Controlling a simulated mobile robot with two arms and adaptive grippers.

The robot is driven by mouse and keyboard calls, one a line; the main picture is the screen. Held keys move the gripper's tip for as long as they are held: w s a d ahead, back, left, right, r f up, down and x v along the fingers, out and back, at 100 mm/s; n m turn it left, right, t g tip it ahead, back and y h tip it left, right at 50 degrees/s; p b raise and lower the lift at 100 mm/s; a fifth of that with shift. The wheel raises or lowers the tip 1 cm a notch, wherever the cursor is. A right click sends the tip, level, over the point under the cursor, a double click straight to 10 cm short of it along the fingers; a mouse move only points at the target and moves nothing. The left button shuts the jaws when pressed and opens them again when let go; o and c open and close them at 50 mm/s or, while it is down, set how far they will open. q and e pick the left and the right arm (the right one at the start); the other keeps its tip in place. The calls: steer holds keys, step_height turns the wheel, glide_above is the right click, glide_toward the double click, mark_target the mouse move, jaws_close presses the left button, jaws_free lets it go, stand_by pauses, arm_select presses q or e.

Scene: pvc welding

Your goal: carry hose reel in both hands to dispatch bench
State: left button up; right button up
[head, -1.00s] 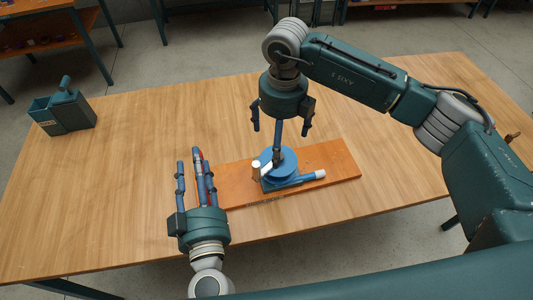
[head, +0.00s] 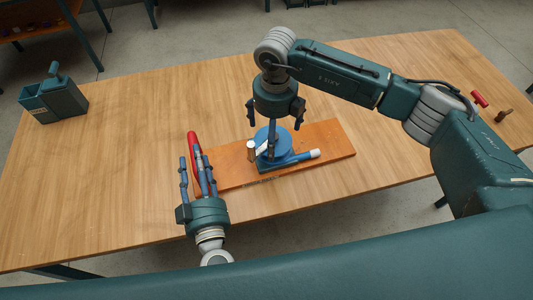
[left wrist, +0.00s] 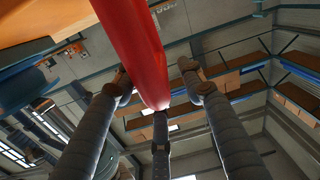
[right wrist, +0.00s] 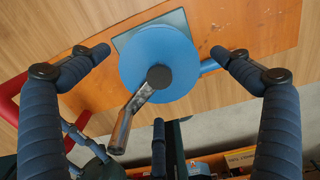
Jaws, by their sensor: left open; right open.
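The hose reel is a blue drum (head: 268,139) with a crank on an orange board (head: 325,138) lying on the wooden table. It also shows in the right wrist view as a blue disc (right wrist: 155,52) with a metal crank (right wrist: 133,108). A red bar (head: 192,141) stands at the board's left end and crosses the left wrist view (left wrist: 138,45). My left gripper (head: 196,162) is open with its fingers around or beside the red bar; contact cannot be told. My right gripper (head: 273,126) is open, pointing down above the drum, fingers spread on either side of it.
The wooden table (head: 110,180) has free room to the left and behind the board. A green bin (head: 55,98) stands at the far left. A small red item (head: 480,99) and a brown one (head: 503,115) lie at the right. Another bench is behind on the left.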

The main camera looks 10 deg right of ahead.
mark_target(191, 140)
arm_select(q)
steer(key=w, duration=0.6)
steer(key=shift+a+r, duration=0.1)
steer(key=shift+a, duration=0.25)
arm_select(e)
step_height(191, 140, down, 4)
steer(key=shift+f, duration=0.15)
